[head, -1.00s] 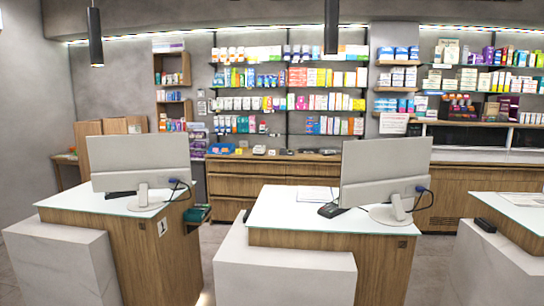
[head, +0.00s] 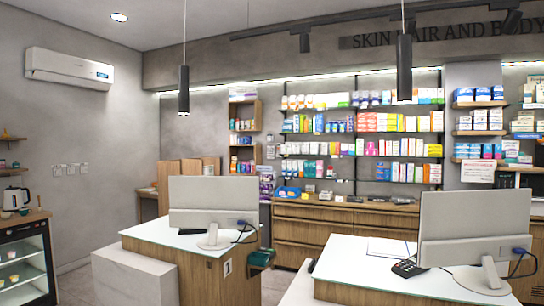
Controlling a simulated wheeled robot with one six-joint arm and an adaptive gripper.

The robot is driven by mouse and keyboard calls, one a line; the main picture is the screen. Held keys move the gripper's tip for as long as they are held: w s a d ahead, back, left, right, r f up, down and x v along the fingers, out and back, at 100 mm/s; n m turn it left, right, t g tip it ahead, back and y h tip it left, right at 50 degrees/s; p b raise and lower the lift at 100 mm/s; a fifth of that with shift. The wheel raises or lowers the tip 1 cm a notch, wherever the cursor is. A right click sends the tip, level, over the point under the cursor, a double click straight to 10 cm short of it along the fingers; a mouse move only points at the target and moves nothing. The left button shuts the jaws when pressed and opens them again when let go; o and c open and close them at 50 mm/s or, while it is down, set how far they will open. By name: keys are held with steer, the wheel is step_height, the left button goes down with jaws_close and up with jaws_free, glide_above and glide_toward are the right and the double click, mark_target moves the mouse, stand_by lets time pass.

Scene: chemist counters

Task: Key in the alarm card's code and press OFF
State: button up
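No alarm keypad or alarm card can be made out for certain. A small pale panel (head: 271,151) is on the back wall between the shelf units, too small to read. A row of white wall plates (head: 70,169) is on the left wall; they look like switches or sockets. A white printed sheet (head: 479,172) hangs at the right shelves, its text unreadable. A small white label (head: 227,268) is on the side of the left counter. My gripper is not in view.
Two counters with monitors (head: 212,203) (head: 474,240) stand ahead; a card terminal (head: 408,268) lies on the right one. A glass-fronted cooler (head: 25,262) with a kettle (head: 16,197) on top is at the left. An air conditioner (head: 68,68) hangs above.

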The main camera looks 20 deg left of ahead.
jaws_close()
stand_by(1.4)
